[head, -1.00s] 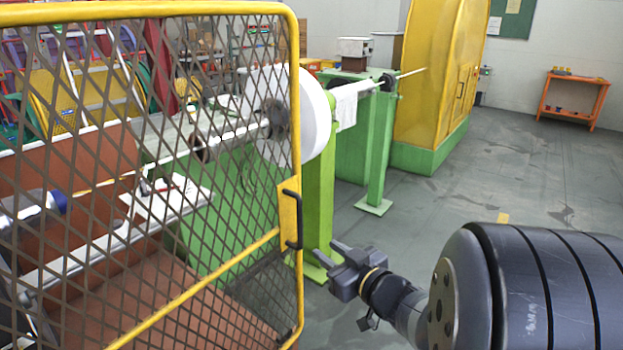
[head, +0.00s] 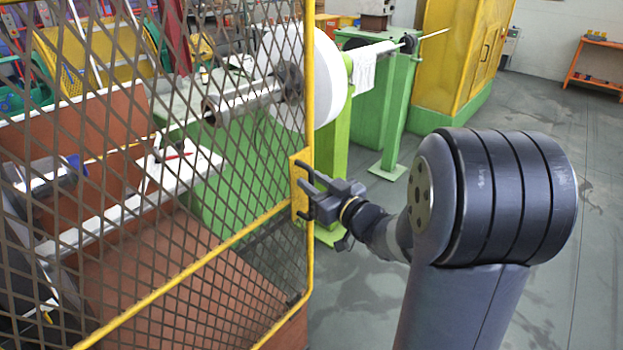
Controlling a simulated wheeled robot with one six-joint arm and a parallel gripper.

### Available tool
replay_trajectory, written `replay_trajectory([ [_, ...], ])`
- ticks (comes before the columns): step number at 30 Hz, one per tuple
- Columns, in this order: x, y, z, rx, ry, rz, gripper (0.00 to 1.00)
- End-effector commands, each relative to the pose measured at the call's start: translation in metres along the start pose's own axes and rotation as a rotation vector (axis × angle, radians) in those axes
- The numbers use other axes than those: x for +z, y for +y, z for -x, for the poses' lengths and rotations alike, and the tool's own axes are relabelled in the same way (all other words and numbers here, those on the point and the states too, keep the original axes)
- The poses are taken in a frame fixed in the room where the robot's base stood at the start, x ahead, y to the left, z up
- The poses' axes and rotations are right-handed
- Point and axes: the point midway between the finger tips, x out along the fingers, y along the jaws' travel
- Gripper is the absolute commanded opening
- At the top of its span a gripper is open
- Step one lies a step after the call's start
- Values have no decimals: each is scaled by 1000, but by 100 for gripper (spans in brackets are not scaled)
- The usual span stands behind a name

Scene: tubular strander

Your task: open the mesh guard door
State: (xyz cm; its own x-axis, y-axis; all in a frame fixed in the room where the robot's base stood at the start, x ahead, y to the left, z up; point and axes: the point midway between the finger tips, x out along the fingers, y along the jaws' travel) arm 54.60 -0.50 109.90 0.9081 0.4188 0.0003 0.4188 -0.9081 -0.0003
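The mesh guard door (head: 309,262) is a yellow tube frame filled with dark diamond mesh. It covers the left of the head view and stands in front of the machine. Its black bar handle (head: 299,205) sits on a yellow plate at the frame's right upright. My gripper (head: 309,177) is at the handle, reaching in from the right with its dark fingers apart. The fingertips overlap the handle in the picture. I cannot tell whether they touch it or have the bar between them.
Behind the mesh are a green machine bed, a metal shaft and a white disc (head: 328,80). A green stand (head: 398,125) and a yellow cabinet (head: 447,60) stand beyond. An orange table (head: 585,75) is at the far right. Grey floor (head: 560,130) is clear on the right.

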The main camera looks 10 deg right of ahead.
Motion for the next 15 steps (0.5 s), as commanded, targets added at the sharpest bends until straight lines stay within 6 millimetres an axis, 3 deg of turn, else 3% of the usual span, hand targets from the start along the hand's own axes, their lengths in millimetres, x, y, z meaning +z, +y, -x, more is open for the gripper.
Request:
replay_trajectory([
  [4,0,0,-10,-1,-1,0,30],
  [12,0,0,-12,0,0,1,30],
  [15,0,0,-12,0,0,0,23],
])
